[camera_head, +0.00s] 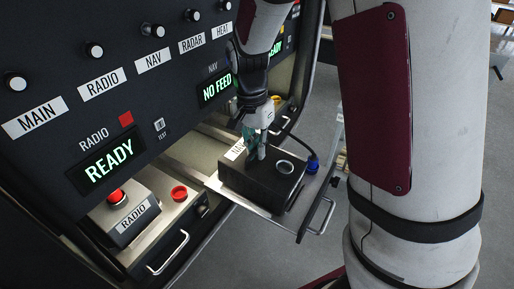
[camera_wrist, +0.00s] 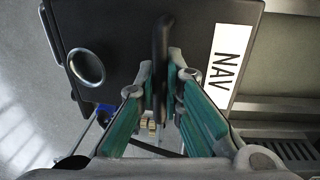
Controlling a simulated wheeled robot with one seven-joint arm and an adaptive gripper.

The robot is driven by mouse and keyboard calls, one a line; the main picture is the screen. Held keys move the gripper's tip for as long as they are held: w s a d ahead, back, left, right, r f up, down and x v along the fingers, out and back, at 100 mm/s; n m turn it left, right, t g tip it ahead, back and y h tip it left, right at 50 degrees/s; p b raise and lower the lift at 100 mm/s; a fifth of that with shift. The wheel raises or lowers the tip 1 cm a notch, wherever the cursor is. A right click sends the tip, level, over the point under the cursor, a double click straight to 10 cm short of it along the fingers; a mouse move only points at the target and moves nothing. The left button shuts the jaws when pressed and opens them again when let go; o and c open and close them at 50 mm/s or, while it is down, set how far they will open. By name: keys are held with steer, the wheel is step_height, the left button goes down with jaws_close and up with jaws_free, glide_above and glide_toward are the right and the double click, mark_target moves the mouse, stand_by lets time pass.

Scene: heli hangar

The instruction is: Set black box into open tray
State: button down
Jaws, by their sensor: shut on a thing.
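The black box (camera_head: 285,190) has a white NAV label and a pale ring on top. In the wrist view the black box (camera_wrist: 115,30) fills the upper part, with the upright handle (camera_wrist: 160,50) between my fingers. My gripper (camera_head: 255,148) points down and is shut on this handle; it also shows in the wrist view (camera_wrist: 160,85). The box is over the pulled-out open tray (camera_head: 303,222), roughly level. I cannot tell whether it rests on the tray floor or hangs slightly above. The box hides most of the tray.
A RADIO box (camera_head: 122,215) sits in the left tray (camera_head: 178,215), beside a red button. A blue plug (camera_head: 313,163) on a dark cable is close to the right of the black box. The dark switch panel (camera_head: 75,75) rises behind the trays. Grey floor is clear in front.

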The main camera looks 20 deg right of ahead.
steer(key=c, duration=1.6)
jaws_free()
steer(key=shift+c, duration=0.2)
step_height(320, 180, up, 12)
steer(key=shift+w+a, duration=0.3)
steer(key=shift+w, duration=0.15)
